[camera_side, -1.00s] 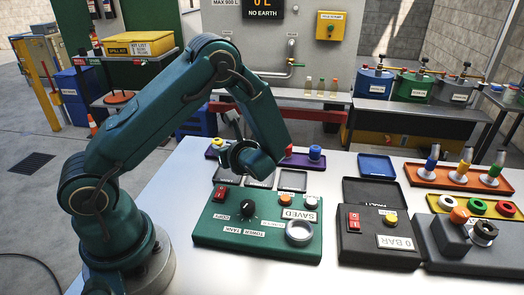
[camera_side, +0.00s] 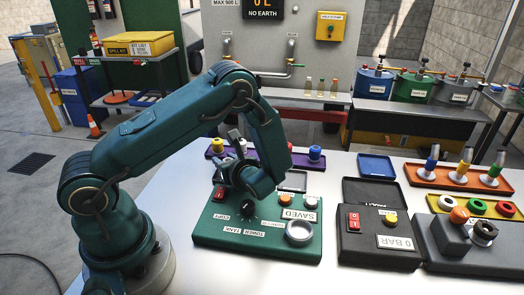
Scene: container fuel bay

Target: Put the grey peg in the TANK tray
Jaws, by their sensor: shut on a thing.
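My gripper (camera_side: 222,173) hangs low over the back left of the green control box, with the wrist to its right. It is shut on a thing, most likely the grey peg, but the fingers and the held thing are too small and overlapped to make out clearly. A TANK label (camera_side: 231,230) is on the front left of the green control box (camera_side: 275,248). Small dark trays lie behind that box; one (camera_side: 292,181) shows to the right of my wrist, the others are mostly hidden. I cannot read which tray is marked TANK.
A black box (camera_side: 378,250) stands to the right. The green box carries a black knob (camera_side: 248,209) and a round cup (camera_side: 299,232).

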